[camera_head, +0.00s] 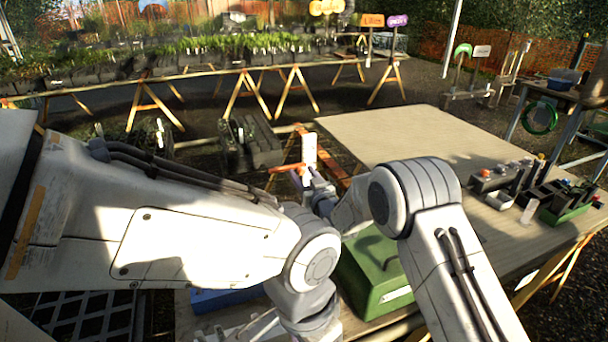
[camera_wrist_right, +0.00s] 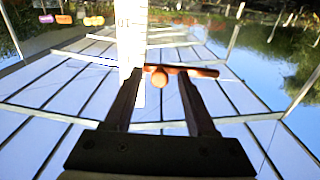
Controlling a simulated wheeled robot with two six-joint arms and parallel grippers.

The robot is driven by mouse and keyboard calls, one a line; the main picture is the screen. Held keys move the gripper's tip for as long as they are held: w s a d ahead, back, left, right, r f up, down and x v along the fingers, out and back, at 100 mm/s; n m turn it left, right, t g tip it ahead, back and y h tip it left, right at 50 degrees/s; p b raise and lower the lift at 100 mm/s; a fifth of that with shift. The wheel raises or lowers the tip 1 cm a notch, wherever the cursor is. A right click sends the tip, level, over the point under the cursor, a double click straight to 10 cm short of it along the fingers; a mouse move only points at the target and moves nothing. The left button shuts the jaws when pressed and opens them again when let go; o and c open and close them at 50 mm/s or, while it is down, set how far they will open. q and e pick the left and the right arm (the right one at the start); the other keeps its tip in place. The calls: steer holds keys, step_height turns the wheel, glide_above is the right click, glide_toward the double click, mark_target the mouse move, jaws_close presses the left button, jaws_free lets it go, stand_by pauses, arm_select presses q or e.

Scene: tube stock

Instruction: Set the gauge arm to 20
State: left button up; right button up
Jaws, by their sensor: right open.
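The gauge's white scale plate (camera_head: 309,148) stands upright just beyond my right gripper (camera_head: 306,177) in the head view. In the right wrist view the scale plate (camera_wrist_right: 124,40) rises by the left finger, with marks too small to read. The orange-red gauge arm (camera_wrist_right: 200,72) lies across the fingertips, and its round knob (camera_wrist_right: 159,79) shows between the two open fingers of my right gripper (camera_wrist_right: 160,86). I cannot tell whether they touch it, or what value the arm marks. My left arm crosses the head view, but its gripper is not seen.
A green box (camera_head: 372,272) sits below my right forearm, and a blue box (camera_head: 225,299) is at the lower middle. The wooden table (camera_head: 400,135) is bare at its far side. Small racks (camera_head: 565,205) stand at its right. Plant benches fill the back.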

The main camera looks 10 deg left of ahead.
jaws_close()
stand_by(1.3)
